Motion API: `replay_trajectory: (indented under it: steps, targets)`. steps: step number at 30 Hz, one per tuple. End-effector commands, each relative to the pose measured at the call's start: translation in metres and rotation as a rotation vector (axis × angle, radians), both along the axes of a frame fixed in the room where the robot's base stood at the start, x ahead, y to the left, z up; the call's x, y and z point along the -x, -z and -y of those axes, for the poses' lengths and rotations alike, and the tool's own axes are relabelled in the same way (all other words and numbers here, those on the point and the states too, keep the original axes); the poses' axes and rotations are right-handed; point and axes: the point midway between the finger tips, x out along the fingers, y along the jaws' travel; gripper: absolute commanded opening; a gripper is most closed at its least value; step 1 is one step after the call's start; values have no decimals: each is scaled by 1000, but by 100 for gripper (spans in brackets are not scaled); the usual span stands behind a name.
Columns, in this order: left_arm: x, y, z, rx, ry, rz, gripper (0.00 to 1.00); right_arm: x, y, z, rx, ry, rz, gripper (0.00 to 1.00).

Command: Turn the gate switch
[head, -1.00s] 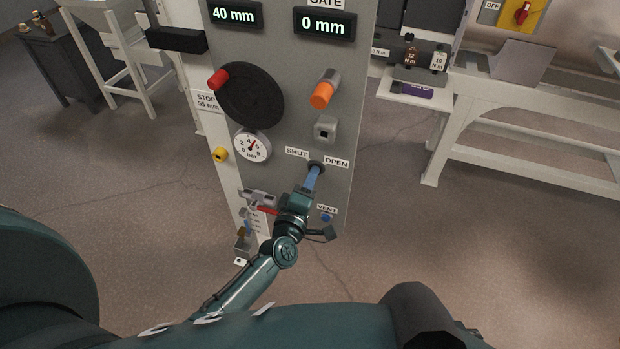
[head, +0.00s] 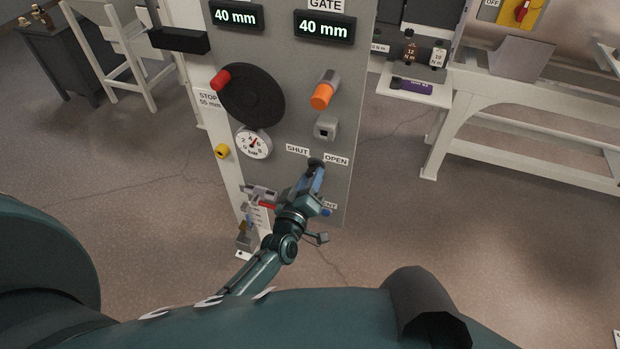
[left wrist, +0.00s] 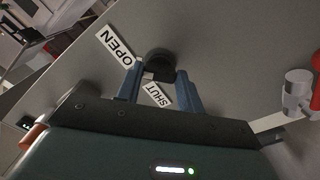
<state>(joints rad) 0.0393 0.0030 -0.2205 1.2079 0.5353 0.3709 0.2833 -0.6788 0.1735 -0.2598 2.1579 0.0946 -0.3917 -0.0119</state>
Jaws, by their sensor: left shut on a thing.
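The gate switch (head: 315,163) is a small dark knob on the grey panel (head: 285,100), between the labels SHUT (head: 297,149) and OPEN (head: 336,160). My left gripper (head: 314,178) has its blue fingers at the knob and is shut on it. In the left wrist view, the dark knob (left wrist: 160,62) sits between the tips of the two blue fingers (left wrist: 160,82). The GATE display (head: 324,27) reads 40 mm, and the display to its left (head: 236,15) also reads 40 mm. My right gripper is not in view.
A black handwheel (head: 251,96) with a red knob, a pressure gauge (head: 254,143), an orange-tipped handle (head: 322,95) and a grey square fitting (head: 326,128) stand out from the panel. A red-handled valve (head: 262,198) is left of my gripper.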

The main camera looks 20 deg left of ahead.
Motion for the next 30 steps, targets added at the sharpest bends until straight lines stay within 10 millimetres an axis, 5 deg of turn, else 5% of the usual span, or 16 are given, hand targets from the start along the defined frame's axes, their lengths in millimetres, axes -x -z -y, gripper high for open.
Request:
replay_trajectory:
  steps: [12,13,18,30]
  targets:
    - [0,0,-1,-11,-1,0,14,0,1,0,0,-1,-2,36]
    - [0,0,-1,-11,-1,0,40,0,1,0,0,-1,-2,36]
    - [0,0,-1,-9,-1,0,54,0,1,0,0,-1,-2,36]
    - [0,0,0,-7,0,0,59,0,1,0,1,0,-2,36]
